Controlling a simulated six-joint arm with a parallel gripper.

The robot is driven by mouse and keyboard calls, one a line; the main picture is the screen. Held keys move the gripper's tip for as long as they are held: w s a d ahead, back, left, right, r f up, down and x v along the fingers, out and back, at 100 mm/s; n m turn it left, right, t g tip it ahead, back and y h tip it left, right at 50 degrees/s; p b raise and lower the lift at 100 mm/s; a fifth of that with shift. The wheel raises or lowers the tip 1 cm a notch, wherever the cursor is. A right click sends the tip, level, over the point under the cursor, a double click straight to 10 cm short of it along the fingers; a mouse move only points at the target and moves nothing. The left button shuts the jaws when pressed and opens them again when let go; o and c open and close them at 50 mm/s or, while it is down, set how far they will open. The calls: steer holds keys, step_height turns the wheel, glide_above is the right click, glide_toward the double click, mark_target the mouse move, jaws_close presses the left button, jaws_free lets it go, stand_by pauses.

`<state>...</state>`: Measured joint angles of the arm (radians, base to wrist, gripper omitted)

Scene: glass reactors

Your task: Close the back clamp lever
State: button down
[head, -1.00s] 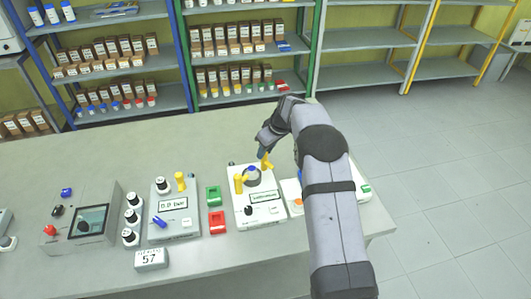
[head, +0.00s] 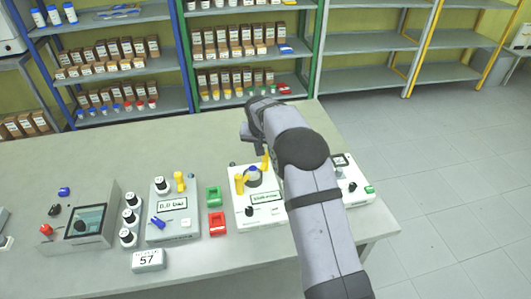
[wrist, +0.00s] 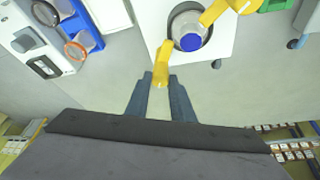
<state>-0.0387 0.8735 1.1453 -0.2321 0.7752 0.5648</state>
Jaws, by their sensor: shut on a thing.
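The white device (head: 262,208) on the bench holds a blue-capped vessel (head: 253,170) in its round seat, also seen in the wrist view (wrist: 188,40). The yellow back clamp lever (head: 265,160) stands behind the vessel, partly beside my arm. In the wrist view the back lever (wrist: 163,58) reaches from the seat's edge toward my gripper (wrist: 160,80), whose blue-grey fingers are shut on its end. The yellow front lever (head: 240,184) is on the other side of the vessel. In the head view the fingertips are mostly hidden.
Green (head: 214,196) and red (head: 216,223) trays lie left of the device. A second device (head: 172,222) with a yellow lever stands further left. Another white device (head: 352,188) is partly hidden right of my arm. The bench behind is clear.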

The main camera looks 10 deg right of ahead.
steer(key=shift+a+m+g+h+b, duration=0.15)
steer(key=shift+m+g+h, duration=0.15)
steer(key=shift+m, duration=0.85)
steer(key=shift+m+g+h+b, duration=0.2)
steer(key=shift+m+h, duration=0.2)
steer(key=shift+m, duration=0.75)
steer(key=shift+w, duration=0.1)
steer(key=c, duration=1.6)
jaws_free()
steer(key=shift+o, duration=0.2)
steer(key=b+v, duration=0.2)
steer(key=v, duration=0.5)
steer(key=shift+r, duration=0.1)
